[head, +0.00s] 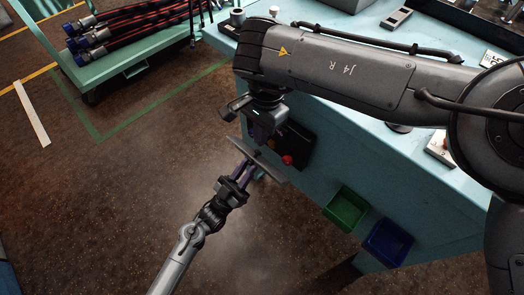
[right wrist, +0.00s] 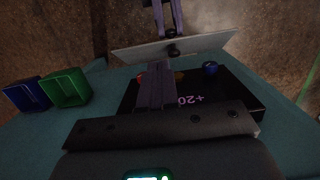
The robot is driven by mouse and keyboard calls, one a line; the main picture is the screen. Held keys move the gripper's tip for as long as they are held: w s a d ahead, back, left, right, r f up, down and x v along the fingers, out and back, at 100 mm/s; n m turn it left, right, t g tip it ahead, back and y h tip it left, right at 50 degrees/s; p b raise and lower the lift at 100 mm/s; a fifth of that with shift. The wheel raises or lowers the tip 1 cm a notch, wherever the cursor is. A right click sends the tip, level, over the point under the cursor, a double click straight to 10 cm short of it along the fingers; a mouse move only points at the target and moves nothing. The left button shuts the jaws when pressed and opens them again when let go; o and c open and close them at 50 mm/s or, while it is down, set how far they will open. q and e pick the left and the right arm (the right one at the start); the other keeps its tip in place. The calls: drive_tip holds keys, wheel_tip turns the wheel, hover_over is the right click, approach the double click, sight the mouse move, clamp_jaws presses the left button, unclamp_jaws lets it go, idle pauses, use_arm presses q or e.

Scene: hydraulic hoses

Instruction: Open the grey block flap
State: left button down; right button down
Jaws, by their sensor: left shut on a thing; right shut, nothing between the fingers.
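The grey flap (head: 270,171) is a thin plate that stands out from the black block (head: 299,143) on the bench's side. It also shows in the right wrist view (right wrist: 208,43), swung away from the block's face (right wrist: 232,92). My left gripper (head: 243,170) is shut on the flap's small dark knob (right wrist: 170,32), on the outer side. My right gripper (head: 259,137) is shut and empty, with its fingers (right wrist: 155,92) in front of the block on the flap's inner side. Whether these fingers touch the flap is unclear. Red, yellow and blue round parts show on the block.
A green bin (head: 346,208) and a blue bin (head: 388,243) hang on the teal bench's side. A cart (head: 125,55) with dark hoses stands at the upper left. My right arm hides part of the bench top.

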sight(258, 162)
wheel_tip(258, 162, down, 8)
drive_tip(key=shift+d+f, duration=0.15)
drive_tip(key=shift+f, duration=0.1)
idle(0.5)
drive_tip(key=shift+s, duration=0.1)
drive_tip(key=shift+s+a+f+t+h, duration=0.3)
drive_tip(key=shift+s+a+f, duration=0.2)
drive_tip(key=shift+s, duration=0.1)
use_arm(q)
drive_tip(key=c, duration=1)
unclamp_jaws()
drive_tip(key=shift+r, duration=0.1)
use_arm(e)
drive_tip(key=shift+w, duration=0.1)
